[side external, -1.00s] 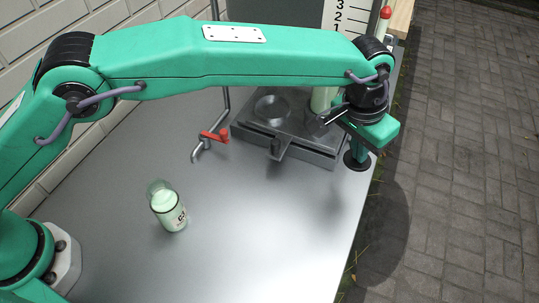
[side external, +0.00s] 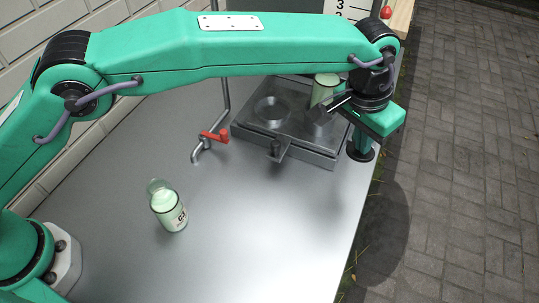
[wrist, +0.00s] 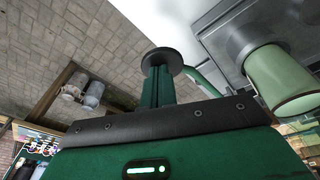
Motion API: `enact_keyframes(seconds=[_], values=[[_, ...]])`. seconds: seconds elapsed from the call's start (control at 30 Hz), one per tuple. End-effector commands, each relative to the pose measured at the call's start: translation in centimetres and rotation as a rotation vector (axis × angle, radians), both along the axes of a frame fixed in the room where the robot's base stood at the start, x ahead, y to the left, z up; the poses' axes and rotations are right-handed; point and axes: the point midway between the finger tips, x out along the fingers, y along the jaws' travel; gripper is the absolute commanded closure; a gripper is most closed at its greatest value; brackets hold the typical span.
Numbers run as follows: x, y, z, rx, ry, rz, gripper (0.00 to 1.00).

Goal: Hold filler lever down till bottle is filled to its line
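A bottle (side external: 168,208) of pale green-white liquid with a dark label stands on the metal table at lower left; its fill line is too small to make out. A red-handled metal tap (side external: 213,136) is left of a grey stepped platform (side external: 300,150). I cannot tell which part is the filler lever. A pale green cylinder (side external: 322,92) stands at the platform's back right, partly behind my arm; it shows at right in the wrist view (wrist: 284,82). My gripper (side external: 360,148), ending in a black disc, is just right of the platform, near the table's right edge. I see nothing held.
A numbered white scale (side external: 348,10) and a red knob (side external: 386,12) are at the back. A brick wall (side external: 30,60) runs along the left. The table (side external: 260,220) is clear in front; paving (side external: 470,150) lies past its right edge. The wrist view shows two grey containers (wrist: 83,90).

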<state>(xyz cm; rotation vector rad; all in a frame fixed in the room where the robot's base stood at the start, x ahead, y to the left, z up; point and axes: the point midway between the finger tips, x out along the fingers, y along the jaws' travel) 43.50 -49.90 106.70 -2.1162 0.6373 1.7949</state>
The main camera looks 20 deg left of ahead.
Motion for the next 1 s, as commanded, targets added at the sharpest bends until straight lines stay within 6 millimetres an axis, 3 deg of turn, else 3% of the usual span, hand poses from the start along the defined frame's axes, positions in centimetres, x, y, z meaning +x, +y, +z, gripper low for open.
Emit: enact_keyframes(seconds=[1.0], values=[[0.0, 0.0, 5.9, 0.0, 0.0, 0.0, 1.0]])
